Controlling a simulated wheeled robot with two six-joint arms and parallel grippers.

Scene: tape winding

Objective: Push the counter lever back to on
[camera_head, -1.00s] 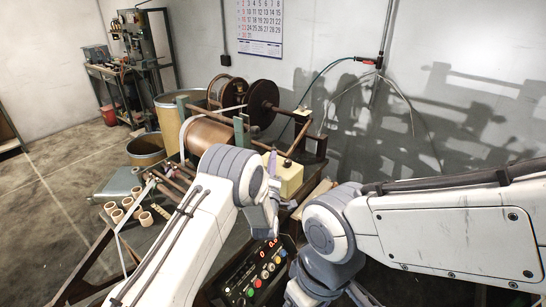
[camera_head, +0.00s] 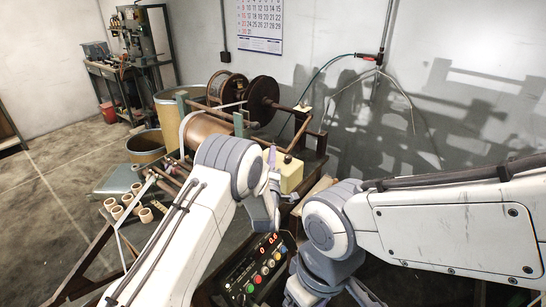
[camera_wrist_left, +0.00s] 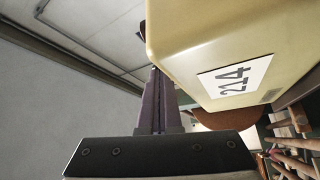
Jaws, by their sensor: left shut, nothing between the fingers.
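The cream-yellow counter box (camera_head: 291,174) stands on the winding machine, right of my left gripper (camera_head: 272,160). In the left wrist view the box (camera_wrist_left: 215,50) is large and close, with a white label reading 214. My left gripper (camera_wrist_left: 155,72) is shut and empty, its purple-grey fingers beside the box's left side. I cannot tell whether they touch it. A slanted brown rod (camera_head: 299,136) rises behind the box; I cannot tell if it is the lever. The lever and its setting cannot be made out clearly. My right gripper is mostly cut off at the bottom of the head view.
A control panel (camera_head: 259,271) with coloured buttons and red digits lies below the left gripper. The copper-brown drum (camera_head: 203,132) and dark reel (camera_head: 262,101) are behind my left arm. Cardboard cores (camera_head: 117,212) lie at left. A wall stands behind the machine.

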